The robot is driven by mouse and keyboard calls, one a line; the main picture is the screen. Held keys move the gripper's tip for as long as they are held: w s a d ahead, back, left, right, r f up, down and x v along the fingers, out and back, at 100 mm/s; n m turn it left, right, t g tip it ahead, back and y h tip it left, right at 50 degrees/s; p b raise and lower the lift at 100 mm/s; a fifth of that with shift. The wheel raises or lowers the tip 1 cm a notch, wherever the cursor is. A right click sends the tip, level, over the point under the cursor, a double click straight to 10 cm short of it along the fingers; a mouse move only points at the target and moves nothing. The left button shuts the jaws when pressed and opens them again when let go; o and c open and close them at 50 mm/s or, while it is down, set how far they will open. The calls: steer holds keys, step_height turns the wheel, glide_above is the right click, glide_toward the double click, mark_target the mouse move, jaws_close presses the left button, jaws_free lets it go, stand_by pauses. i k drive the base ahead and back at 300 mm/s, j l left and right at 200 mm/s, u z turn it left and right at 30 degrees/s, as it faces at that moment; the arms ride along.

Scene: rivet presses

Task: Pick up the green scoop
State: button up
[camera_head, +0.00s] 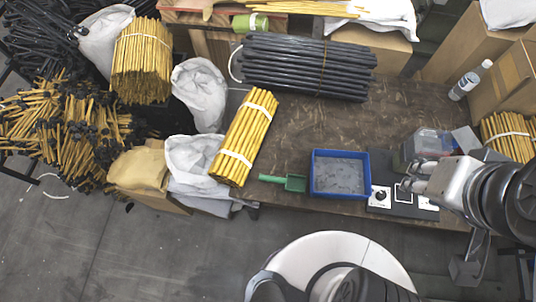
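The green scoop (294,183) lies on the brown worktable near its front edge, in the head view. Its handle points left and its pan is at the right, just left of the blue tray. My gripper (410,177) is at the right, beyond the blue tray and over the black panel, well apart from the scoop. Its two fingers look spread, with nothing visible between them.
A blue tray (340,194) with grey contents stands right of the scoop. A bundle of yellow rods (244,137) lies to its left. Black rods (308,67) lie behind. A black panel (380,207) and a clear bin (428,144) are near my gripper. The table's middle is clear.

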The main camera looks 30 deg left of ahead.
mark_target(295, 183)
steer(key=k+u, duration=0.15)
steer(key=u, duration=0.95)
steer(key=j+z, duration=1)
steer(key=j, duration=0.15)
steer(key=k, duration=0.35)
